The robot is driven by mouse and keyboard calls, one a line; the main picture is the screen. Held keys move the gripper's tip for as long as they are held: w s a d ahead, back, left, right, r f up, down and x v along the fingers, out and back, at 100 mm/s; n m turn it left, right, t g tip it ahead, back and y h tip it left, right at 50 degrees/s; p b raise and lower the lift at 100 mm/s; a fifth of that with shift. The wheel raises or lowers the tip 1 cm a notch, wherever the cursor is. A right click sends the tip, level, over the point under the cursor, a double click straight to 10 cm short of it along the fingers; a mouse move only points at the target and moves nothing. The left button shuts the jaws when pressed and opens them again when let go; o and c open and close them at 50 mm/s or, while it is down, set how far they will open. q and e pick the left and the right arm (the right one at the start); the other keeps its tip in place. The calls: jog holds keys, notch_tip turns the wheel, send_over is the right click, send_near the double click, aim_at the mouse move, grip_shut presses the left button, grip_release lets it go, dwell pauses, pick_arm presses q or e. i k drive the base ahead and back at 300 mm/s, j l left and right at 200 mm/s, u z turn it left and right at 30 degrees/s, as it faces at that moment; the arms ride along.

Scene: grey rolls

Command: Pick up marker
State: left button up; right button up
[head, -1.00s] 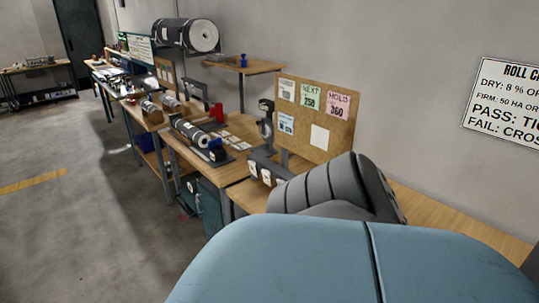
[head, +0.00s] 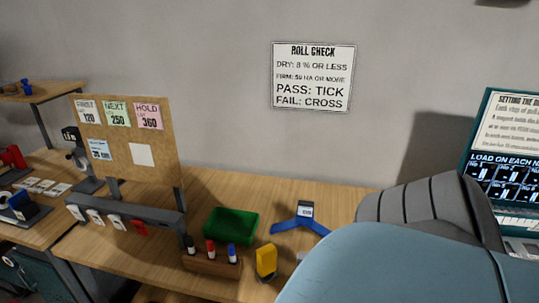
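Several upright markers stand in a wooden block (head: 212,264) near the front edge of the bench in the head view. One has a black top (head: 190,244), one a red top (head: 210,247) and one a blue top (head: 232,251). Neither of my grippers shows. A large pale blue and grey ribbed part of my own body fills the lower right and hides part of the bench.
A green tray (head: 231,223) sits behind the block. A yellow object (head: 266,261) and a blue-legged device (head: 302,220) stand to the right. A grey rack (head: 128,215) with hanging tags and a pinboard (head: 160,175) are left. Bare bench (head: 335,198) lies behind.

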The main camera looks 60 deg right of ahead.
aim_at(211, 252)
jog(key=z, duration=1.9)
jog(key=j+z, duration=0.35)
jog(key=i+j+z, duration=0.1)
jog(key=z, duration=0.3)
jog(key=j+z, duration=0.6)
jog(key=j, duration=0.25)
jog(key=k+j+z, duration=0.2)
jog(key=j, duration=0.3)
jog(key=k+j, duration=0.1)
jog(key=j, duration=0.35)
jog(key=k+j+z, duration=0.1)
jog(key=j, duration=0.3)
jog(key=k+j, duration=0.15)
jog(key=j, duration=0.25)
jog(key=k+j, duration=0.1)
jog(key=j, duration=0.35)
jog(key=k+j+z, duration=0.1)
jog(key=j, duration=0.3)
jog(key=i, duration=0.2)
jog(key=i+l, duration=0.15)
jog(key=i, duration=0.15)
